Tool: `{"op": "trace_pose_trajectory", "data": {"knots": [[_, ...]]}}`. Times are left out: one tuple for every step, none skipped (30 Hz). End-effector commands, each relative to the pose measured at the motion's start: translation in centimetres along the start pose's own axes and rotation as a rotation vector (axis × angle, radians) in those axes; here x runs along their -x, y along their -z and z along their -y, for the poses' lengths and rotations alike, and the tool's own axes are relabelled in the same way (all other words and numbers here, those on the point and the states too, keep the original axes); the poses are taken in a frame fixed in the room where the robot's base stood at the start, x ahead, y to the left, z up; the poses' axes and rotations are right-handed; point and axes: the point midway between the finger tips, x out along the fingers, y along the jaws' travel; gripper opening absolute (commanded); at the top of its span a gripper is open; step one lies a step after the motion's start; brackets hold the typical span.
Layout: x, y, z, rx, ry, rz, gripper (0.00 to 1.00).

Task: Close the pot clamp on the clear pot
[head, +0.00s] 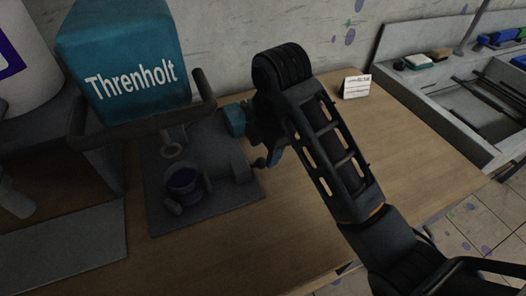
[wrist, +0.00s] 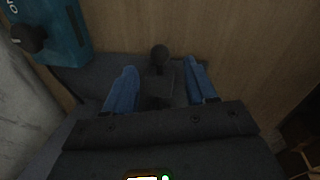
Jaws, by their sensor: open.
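The clear pot (head: 184,182), with dark purple contents, stands on the dark base plate (head: 220,205) of the printing machine in the head view. A dark block (head: 240,167) stands on the plate to the right of the pot. My gripper (wrist: 161,68) is open, with its blue fingers apart, at the plate's right side. In the wrist view a dark knob (wrist: 160,54) on a short stem sits between the fingers, with no clear contact. It looks like the pot clamp's handle, but I cannot be sure. The pot does not show in the wrist view.
A teal machine body (head: 128,50) marked Threnholt rises behind the pot. A white card (head: 356,87) stands on the wooden table (head: 420,150) to the right. A grey tray (head: 470,100) with tools lies at the far right.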

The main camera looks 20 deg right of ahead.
Motion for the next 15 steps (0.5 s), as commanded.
{"op": "trace_pose_trajectory", "data": {"knots": [[1.3, 0.0, -0.1, 0.000, 0.000, 0.000, 0.56], [1.5, 0.0, -0.1, 0.000, 0.000, 0.000, 0.56], [1.8, 0.0, -0.1, 0.000, 0.000, 0.000, 0.56], [2.0, 0.0, -0.1, 0.000, 0.000, 0.000, 0.56], [2.2, 0.0, -0.1, 0.000, 0.000, 0.000, 0.56], [2.4, 0.0, -0.1, 0.000, 0.000, 0.000, 0.56], [2.5, 0.0, -0.1, 0.000, 0.000, 0.000, 0.56], [2.6, 0.0, -0.1, 0.000, 0.000, 0.000, 0.56], [2.7, 0.0, -0.1, 0.000, 0.000, 0.000, 0.56], [2.8, 0.0, 0.0, 0.000, 0.000, 0.000, 0.56], [2.8, 0.0, 0.0, 0.000, 0.000, 0.000, 0.56], [2.8, 0.0, 0.0, 0.001, 0.000, 0.000, 0.56], [2.8, 0.0, 0.0, 0.001, 0.000, 0.000, 0.56], [2.8, 0.0, 0.0, 0.001, 0.000, 0.000, 0.56], [2.8, 0.0, 0.0, 0.001, 0.000, 0.000, 0.56]]}}
